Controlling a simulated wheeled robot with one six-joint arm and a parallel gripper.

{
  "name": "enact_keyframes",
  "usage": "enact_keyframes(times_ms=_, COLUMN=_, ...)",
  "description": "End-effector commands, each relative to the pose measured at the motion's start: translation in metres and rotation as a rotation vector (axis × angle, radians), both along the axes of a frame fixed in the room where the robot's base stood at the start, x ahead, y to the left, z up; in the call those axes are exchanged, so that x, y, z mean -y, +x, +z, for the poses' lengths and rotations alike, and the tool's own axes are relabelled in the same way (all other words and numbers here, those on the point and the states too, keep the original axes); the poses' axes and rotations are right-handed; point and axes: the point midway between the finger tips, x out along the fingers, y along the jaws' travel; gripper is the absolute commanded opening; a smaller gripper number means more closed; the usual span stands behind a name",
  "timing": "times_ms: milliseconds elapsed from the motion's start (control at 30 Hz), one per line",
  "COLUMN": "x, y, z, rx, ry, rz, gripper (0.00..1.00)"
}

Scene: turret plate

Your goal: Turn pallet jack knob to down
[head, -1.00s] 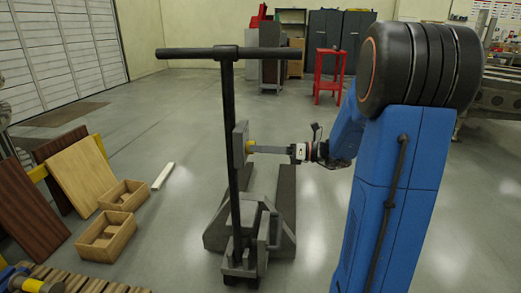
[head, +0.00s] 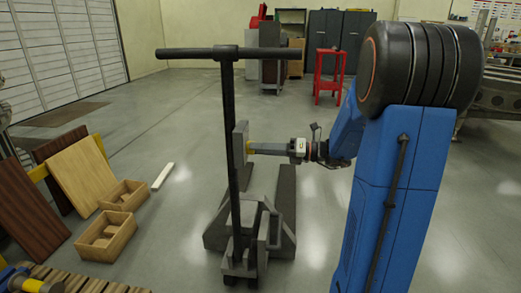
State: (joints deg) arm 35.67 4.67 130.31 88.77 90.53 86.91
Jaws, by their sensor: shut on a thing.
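The pallet jack (head: 232,170) stands upright in the middle of the head view, with a dark T-shaped handle and a grey body low on the floor. A grey plate (head: 240,146) is fixed beside its upright post. The fingertips are small in the picture, and the knob's pointer and markings cannot be read.
Wooden boxes (head: 106,236) and leaning boards (head: 83,175) stand at the left. A white bar (head: 163,176) lies on the floor. A red stand (head: 328,75) and dark cabinets are at the back.

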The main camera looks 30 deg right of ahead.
Motion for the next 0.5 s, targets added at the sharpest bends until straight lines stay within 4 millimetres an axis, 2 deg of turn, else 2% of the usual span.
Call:
enact_keyframes(times_ms=67, x=0.0004, y=0.0001, z=-0.0003, rx=-0.001, ry=0.001, rz=-0.001, gripper=0.13)
enact_keyframes(times_ms=100, x=0.0004, y=0.0001, z=-0.0003, rx=-0.001, ry=0.001, rz=-0.001, gripper=0.45)
enact_keyframes(times_ms=133, x=0.0004, y=0.0001, z=-0.0003, rx=-0.001, ry=0.001, rz=-0.001, gripper=0.52)
enact_keyframes(times_ms=500, x=0.002, y=-0.001, z=-0.0001, rx=0.0, ry=0.0, rz=-0.001, gripper=0.54)
